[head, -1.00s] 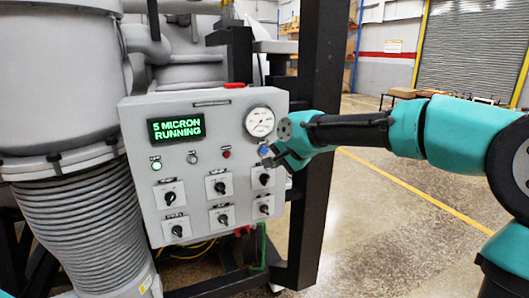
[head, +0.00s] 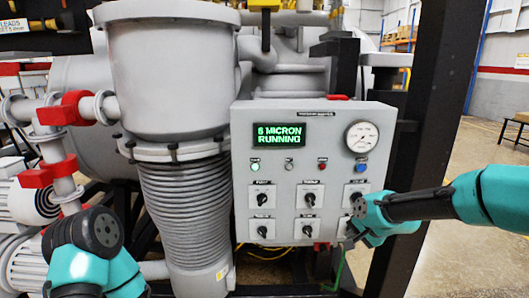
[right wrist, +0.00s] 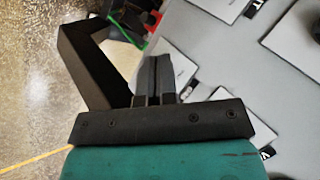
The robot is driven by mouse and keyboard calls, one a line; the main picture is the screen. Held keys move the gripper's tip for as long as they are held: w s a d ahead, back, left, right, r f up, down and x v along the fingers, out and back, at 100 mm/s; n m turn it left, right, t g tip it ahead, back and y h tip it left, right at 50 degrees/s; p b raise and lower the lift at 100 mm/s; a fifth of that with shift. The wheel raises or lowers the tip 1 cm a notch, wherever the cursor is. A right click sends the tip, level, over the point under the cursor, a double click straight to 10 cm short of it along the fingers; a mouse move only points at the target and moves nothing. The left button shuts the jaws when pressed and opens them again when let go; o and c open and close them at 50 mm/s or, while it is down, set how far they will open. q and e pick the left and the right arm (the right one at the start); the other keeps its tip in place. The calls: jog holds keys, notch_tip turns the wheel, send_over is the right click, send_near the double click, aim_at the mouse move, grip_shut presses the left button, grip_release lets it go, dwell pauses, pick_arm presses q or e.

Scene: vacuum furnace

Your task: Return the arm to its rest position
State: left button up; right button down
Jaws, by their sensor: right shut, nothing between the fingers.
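My right gripper (head: 349,238) is at the lower right corner of the grey control panel (head: 243,150), in front of or beside the lower right knob, which it partly hides. In the right wrist view its two dark fingers (right wrist: 154,78) are together with nothing between them. I cannot tell whether it touches the panel. My left arm (head: 92,245) shows only as a teal and dark link at the lower left of the head view; its gripper is out of view.
The panel carries a green display (head: 279,135) reading RUNNING, a lit green lamp (head: 255,168), a gauge (head: 361,137), a blue button (head: 361,168) and several knobs. A black post (head: 412,150) stands right of it. Open floor (head: 460,200) lies beyond.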

jog(key=s+a+f+n+g, duration=0.1)
jog(key=s+f, duration=0.1)
jog(key=f, duration=0.6)
jog(key=s+a+f+n+g, duration=0.1)
jog(key=s+f, duration=0.1)
jog(key=f, duration=0.6)
jog(key=s+a+f+n+g, duration=0.2)
jog(key=s+f+n+g, duration=0.2)
jog(key=s+f, duration=1.7)
jog(key=shift+s+a+f+n, duration=0.25)
jog(key=shift+f+n, duration=0.15)
jog(key=shift+f, duration=0.15)
